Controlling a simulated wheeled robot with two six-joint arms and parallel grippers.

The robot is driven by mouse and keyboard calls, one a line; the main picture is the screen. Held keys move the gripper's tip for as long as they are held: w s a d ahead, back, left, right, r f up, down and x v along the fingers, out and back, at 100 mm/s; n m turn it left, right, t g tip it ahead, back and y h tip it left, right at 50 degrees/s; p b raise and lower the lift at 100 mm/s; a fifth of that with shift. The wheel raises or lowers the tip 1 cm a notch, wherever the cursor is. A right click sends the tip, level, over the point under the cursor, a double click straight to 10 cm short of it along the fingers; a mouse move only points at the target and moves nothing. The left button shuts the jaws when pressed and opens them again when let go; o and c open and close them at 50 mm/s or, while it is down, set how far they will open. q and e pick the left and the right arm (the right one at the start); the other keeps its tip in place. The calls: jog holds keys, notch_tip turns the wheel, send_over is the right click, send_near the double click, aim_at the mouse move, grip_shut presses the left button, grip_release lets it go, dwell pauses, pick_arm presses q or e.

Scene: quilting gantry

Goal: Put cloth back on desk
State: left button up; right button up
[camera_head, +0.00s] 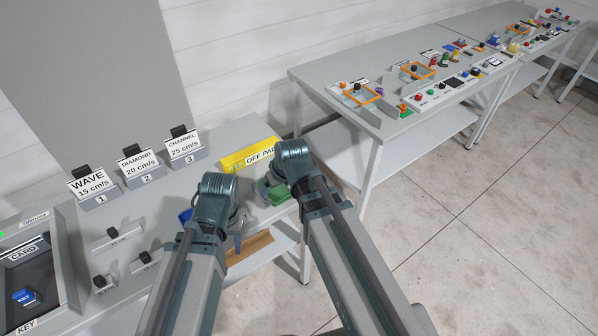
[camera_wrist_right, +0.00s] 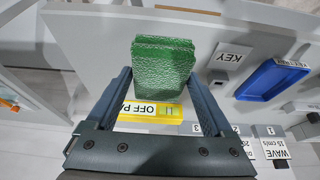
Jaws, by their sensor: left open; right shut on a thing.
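The green cloth (camera_wrist_right: 163,62) is a thick, textured block between the two fingers of my right gripper (camera_wrist_right: 160,85), which is shut on it. In the head view the cloth (camera_head: 278,193) shows partly behind my right wrist, over the right end of the grey desk (camera_head: 215,150). I cannot tell whether it touches the desk top. My left gripper (camera_head: 238,238) is open near the desk's front edge, left of the cloth and mostly hidden by its own wrist.
A yellow OFF PAD sign (camera_head: 248,156) stands behind the cloth. A blue tray (camera_wrist_right: 272,78) lies near a KEY label (camera_wrist_right: 233,52). Sign blocks (camera_head: 139,165) and a screen panel (camera_head: 30,270) stand at left. A second table (camera_head: 350,72) holds many small parts.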

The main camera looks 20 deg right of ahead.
jog(key=w+d, duration=0.2)
jog(key=d, duration=0.1)
jog(key=w+d, duration=0.3)
jog(key=w+d+f+b, duration=0.1)
jog(key=w+d, duration=0.2)
jog(key=shift+w+f, duration=0.1)
jog(key=shift+w, duration=0.1)
jog(key=f+b, duration=0.3)
jog(key=shift+w+d+f+b, duration=0.35)
jog(key=shift+f+b, duration=0.05)
jog(key=shift+r, duration=0.15)
jog(key=o, duration=0.9)
